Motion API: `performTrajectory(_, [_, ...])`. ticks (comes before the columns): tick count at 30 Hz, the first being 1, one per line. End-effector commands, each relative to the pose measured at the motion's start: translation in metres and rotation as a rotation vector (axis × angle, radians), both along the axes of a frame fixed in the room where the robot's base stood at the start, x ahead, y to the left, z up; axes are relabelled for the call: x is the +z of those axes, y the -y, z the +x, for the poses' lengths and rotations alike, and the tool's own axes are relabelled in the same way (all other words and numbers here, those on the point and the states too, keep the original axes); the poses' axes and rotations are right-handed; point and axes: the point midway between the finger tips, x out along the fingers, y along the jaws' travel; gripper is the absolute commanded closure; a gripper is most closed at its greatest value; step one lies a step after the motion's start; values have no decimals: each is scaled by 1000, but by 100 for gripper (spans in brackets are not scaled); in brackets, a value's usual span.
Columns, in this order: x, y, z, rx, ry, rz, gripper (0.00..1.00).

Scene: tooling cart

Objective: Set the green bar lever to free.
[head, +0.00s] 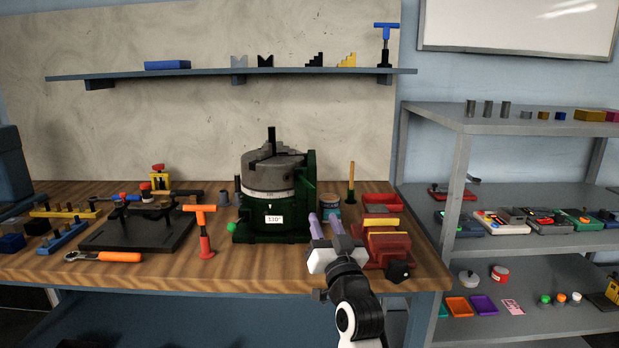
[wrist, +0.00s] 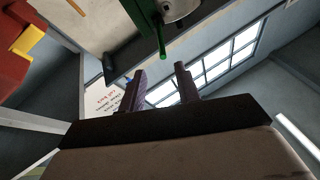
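A green rotary table (head: 300,215) with a grey chuck on top and a white "330°" plate stands on the bench. A green knob (head: 231,227) sticks out at its lower left; I cannot tell whether it is the lever's end. I cannot read any free or lock marking. My gripper (head: 325,222) is at the right front of the rotary table. Its purple fingers are apart and empty, and the bar lies beyond them in the wrist view (wrist: 163,84).
A red vise (head: 388,247) stands close to the right of my gripper. An upright brass rod (head: 351,183) stands behind. An orange T-handle tool (head: 203,230) and a black fixture plate (head: 135,232) are to the left. Some bare bench shows in front of the rotary table.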

Motion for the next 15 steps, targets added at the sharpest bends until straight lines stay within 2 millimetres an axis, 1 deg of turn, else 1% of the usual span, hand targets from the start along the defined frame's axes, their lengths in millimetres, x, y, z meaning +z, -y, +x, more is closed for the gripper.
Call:
performTrajectory(5, [13, -7, 21, 2, 1, -2, 67])
performTrajectory(15, [40, -25, 85, 2, 1, -3, 67])
